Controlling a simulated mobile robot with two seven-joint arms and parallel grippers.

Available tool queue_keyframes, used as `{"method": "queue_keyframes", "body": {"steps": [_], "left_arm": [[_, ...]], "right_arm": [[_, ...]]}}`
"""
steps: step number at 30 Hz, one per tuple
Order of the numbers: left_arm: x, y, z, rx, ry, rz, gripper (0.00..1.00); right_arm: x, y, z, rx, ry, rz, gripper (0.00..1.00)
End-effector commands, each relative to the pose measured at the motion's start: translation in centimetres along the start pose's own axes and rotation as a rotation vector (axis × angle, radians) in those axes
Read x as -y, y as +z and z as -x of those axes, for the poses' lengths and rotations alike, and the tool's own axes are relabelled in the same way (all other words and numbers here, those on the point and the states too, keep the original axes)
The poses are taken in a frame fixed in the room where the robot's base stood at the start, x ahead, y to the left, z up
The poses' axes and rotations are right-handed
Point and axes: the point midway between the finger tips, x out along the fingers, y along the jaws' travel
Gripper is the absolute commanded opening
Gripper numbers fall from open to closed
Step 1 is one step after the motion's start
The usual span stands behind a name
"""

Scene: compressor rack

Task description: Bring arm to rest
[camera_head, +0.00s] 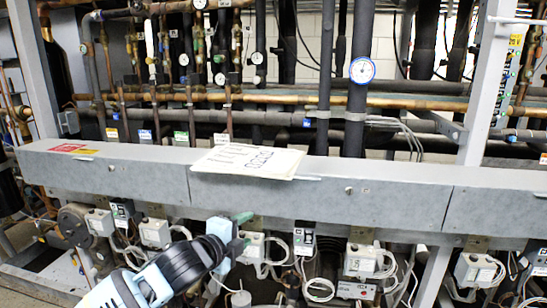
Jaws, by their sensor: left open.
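My left arm (170,270) comes in from the bottom, left of centre, and reaches up and to the right. My left gripper (244,228) is at its end, open, with nothing seen between its fingers. One fingertip shows green. In the picture it lies just below the front edge of the grey horizontal beam, in front of the small boxes and cables. I cannot tell whether it touches any of them. My right gripper is not in view.
The long grey beam (360,200) crosses the rack, with papers (247,161) lying on it. Below hang white boxes (362,260) and loose cables (318,285). Behind are copper and black pipes and a blue-rimmed gauge (362,70). A grey upright post (484,85) stands at right.

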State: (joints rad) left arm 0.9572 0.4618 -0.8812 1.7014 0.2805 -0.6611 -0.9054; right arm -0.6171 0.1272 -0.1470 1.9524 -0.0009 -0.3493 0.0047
Motion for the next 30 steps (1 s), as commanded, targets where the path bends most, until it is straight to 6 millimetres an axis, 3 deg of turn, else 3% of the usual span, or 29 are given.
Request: {"method": "queue_keyframes", "body": {"steps": [1, 8, 17, 23, 30], "left_arm": [[-2.6, -0.8, 0.2, -0.014, 0.017, 0.082, 0.52], [-11.6, -2.8, 2.4, -0.020, 0.062, 0.435, 0.52], [-23.1, -4.3, 7.8, 0.066, 0.118, 0.882, 0.52], [-30.6, -4.8, 13.2, 0.186, 0.147, 1.155, 0.52], [-39.0, -5.3, 21.9, 0.386, 0.164, 1.437, 0.52]], "right_arm": [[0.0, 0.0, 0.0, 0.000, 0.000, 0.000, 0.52], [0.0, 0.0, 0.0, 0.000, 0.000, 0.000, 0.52], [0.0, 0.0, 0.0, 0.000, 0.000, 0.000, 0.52], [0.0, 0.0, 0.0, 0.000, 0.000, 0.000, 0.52], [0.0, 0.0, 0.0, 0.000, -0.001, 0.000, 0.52]]}}
